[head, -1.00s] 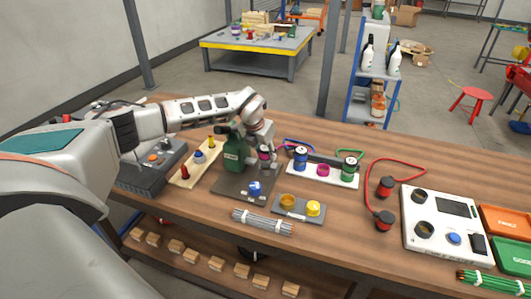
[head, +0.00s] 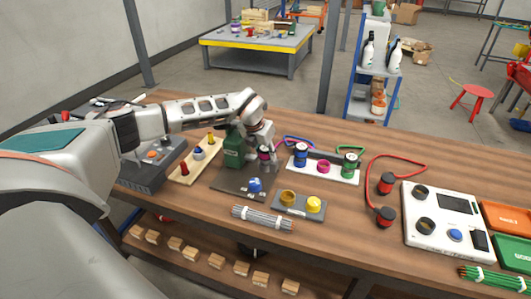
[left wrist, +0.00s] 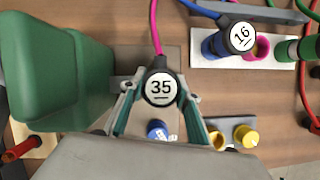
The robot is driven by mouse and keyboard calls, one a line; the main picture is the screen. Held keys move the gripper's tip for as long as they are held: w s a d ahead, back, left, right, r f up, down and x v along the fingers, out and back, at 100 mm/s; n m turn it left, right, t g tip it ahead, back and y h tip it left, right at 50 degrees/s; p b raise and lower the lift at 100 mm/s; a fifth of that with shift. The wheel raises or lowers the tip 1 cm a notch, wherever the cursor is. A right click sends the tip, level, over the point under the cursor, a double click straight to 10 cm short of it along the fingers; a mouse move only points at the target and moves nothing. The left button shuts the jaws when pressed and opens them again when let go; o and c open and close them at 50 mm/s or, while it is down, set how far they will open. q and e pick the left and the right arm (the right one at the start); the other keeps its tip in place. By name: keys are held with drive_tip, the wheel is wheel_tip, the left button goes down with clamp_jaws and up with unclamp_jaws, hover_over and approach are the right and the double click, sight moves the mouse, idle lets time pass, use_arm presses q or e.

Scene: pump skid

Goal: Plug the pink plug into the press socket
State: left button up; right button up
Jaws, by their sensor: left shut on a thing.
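My left gripper (left wrist: 160,92) is shut on the pink plug (left wrist: 160,87), which has a dark cap labelled 35 and a pink cable. In the head view the left gripper (head: 265,154) is beside the green box (head: 233,151), over or near the dark plate (head: 232,182). A white strip (head: 346,176) to the right carries a pink ring-shaped socket (head: 323,167) between a blue plug (head: 300,153) and a green plug (head: 349,165). I cannot tell which socket is the press socket. The lower end of the held plug is hidden. My right gripper is not in view.
A blue part (head: 255,185) sits on the dark plate. A grey block (head: 298,206) with yellow parts and a bundle of rods (head: 262,217) lie in front. Red-cabled plugs (head: 386,183) and a white panel (head: 446,222) are to the right. Bare wood lies between.

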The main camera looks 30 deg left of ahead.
use_arm(q)
drive_tip(key=shift+f, duration=0.55)
drive_tip(key=o, duration=1.3)
drive_tip(key=v, duration=1.2)
